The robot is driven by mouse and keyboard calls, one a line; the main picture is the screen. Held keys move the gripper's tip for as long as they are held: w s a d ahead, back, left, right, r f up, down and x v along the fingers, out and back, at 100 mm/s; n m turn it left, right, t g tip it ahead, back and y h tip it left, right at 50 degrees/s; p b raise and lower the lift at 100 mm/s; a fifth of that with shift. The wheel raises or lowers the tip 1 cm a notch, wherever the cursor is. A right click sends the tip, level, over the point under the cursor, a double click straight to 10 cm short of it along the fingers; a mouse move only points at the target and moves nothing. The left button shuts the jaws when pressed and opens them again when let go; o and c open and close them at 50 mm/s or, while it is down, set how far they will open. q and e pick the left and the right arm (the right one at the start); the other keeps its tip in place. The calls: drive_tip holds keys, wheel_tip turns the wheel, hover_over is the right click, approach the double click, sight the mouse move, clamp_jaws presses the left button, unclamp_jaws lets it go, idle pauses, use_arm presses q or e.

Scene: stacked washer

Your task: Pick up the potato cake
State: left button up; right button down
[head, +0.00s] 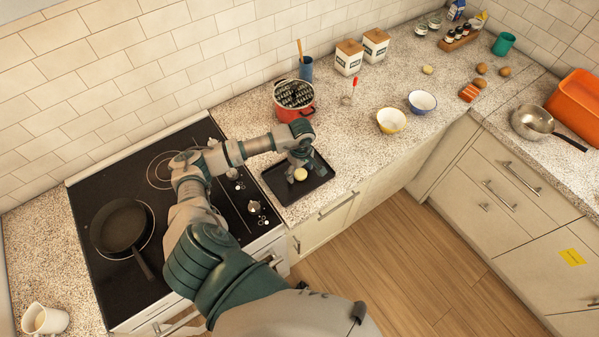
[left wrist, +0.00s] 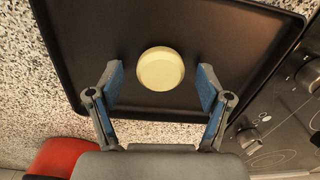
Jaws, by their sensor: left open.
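The potato cake (head: 300,174) is a small, round, pale yellow disc on a black tray (head: 318,183) on the counter. In the left wrist view the potato cake (left wrist: 160,69) lies flat on the bare black tray (left wrist: 215,30). My left gripper (head: 300,165) is above the tray. In the left wrist view its two fingers (left wrist: 160,85) are spread wide, one at each side of the cake and apart from it. Nothing is between the fingertips except the cake's near part, and no contact shows. My right gripper is not in view.
A red pot (head: 293,110) stands just behind the tray. The black stove (head: 100,190) with a frying pan (head: 122,226) is to the left. A yellow bowl (head: 391,120) and a blue bowl (head: 422,102) stand to the right. The counter between tray and bowls is clear.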

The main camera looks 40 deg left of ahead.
use_arm(q)
drive_tip(key=shift+d, duration=0.2)
drive_tip(key=shift+c, duration=0.5)
drive_tip(key=c, duration=1.1)
drive_tip(key=shift+a, duration=0.1)
drive_tip(key=shift+r, duration=0.1)
